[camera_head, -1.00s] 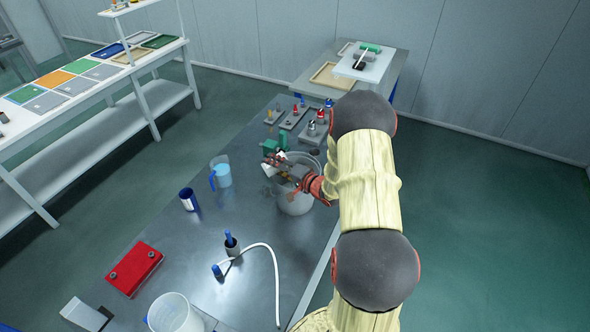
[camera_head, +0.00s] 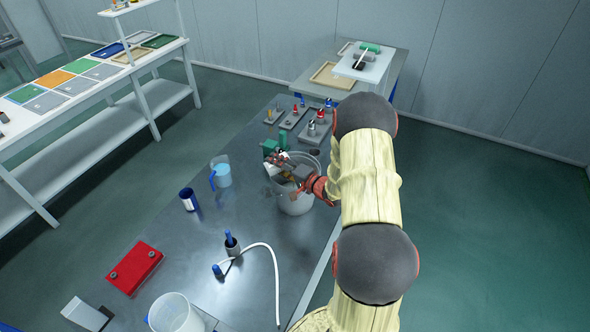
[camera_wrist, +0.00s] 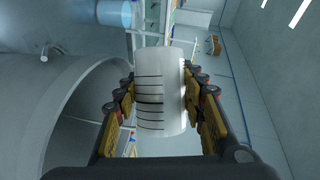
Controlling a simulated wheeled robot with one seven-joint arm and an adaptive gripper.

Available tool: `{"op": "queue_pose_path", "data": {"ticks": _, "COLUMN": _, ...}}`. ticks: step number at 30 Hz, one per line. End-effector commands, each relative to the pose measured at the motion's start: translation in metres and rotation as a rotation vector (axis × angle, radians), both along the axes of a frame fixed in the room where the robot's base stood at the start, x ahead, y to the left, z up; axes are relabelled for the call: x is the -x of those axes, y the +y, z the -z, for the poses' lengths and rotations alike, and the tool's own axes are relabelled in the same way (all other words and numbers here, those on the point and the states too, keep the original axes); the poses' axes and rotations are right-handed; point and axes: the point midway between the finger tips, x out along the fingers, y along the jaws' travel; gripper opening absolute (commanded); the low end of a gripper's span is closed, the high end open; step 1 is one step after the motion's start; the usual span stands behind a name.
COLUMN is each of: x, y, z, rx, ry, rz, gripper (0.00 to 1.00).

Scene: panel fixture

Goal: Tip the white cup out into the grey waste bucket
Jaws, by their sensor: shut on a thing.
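The white cup (camera_wrist: 160,92) with dark level lines is between the two fingers of my gripper (camera_wrist: 158,100), which is shut on it. In the head view my gripper (camera_head: 292,171) is over the mouth of the grey waste bucket (camera_head: 294,204), and only a small pale part of the cup shows beside the fingers. The cup looks tilted, but its exact angle and its contents are hard to tell. In the wrist view the bucket's wall and rim (camera_wrist: 45,100) fill the left side, close to the cup.
A green block (camera_head: 270,146) stands just behind the bucket. A clear jug with a blue handle (camera_head: 222,175) and a blue cup (camera_head: 188,199) stand to the left.

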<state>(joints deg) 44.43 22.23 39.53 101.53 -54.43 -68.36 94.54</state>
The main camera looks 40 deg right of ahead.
Motion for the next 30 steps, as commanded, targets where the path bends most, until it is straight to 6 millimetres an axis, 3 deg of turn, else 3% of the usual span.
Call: {"op": "queue_pose_path", "data": {"ticks": 30, "x": 0.0019, "y": -0.0061, "z": 0.0002, "rx": -0.077, "ry": -0.020, "rz": 0.000, "gripper": 0.07}}
